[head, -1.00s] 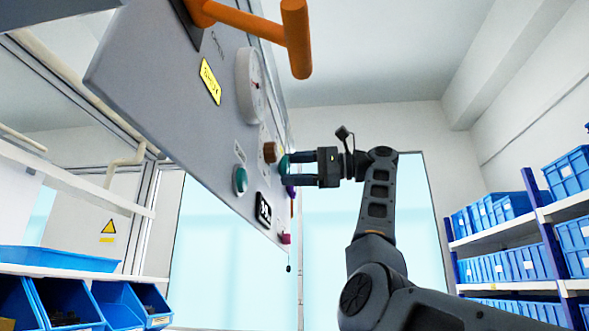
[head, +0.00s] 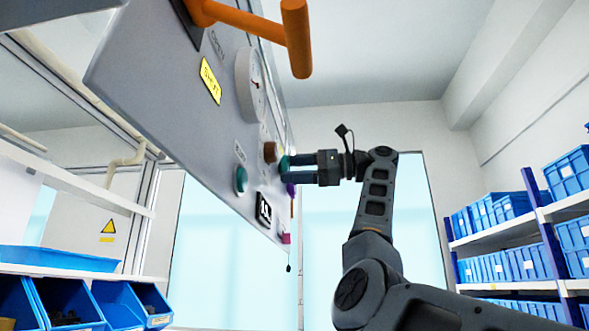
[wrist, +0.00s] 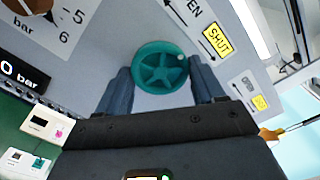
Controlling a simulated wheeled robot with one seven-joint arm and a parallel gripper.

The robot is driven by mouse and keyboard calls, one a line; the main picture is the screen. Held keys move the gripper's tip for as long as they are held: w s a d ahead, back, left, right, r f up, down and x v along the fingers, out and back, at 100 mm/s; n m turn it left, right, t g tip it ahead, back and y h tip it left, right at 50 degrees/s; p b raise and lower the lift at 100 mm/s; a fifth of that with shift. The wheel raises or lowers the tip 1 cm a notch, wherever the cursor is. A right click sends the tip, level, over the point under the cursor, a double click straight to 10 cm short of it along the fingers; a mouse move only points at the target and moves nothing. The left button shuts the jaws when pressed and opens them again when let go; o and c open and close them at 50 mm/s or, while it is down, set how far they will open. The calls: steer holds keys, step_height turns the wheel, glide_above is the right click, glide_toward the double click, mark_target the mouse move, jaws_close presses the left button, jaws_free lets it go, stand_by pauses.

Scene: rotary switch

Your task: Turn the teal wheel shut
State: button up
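The teal wheel (wrist: 161,67) is a round spoked handwheel on the grey panel, with a small pale dot near its upper right rim. In the head view the wheel (head: 284,165) shows only partly, at the fingertips. My gripper (wrist: 160,82) is open, one finger on each side of the wheel's lower part. I cannot tell whether the fingers touch the rim. In the head view my gripper (head: 292,169) reaches the panel from the right. A yellow SHUT label (wrist: 218,41) and an OPEN marking with arrows lie beside the wheel.
The grey panel (head: 165,75) also carries a white dial gauge (head: 251,84), a brown knob (head: 270,152), a teal knob (head: 240,180) and a black display (head: 264,208). An orange T-handle (head: 297,38) juts out above. Shelves of blue bins (head: 510,265) stand at right.

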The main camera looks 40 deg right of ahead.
steer(key=o, duration=0.4)
steer(key=b+v, duration=0.2)
steer(key=v, duration=0.5)
steer(key=shift+s+d, duration=0.25)
steer(key=shift+s, duration=0.05)
stand_by(0.4)
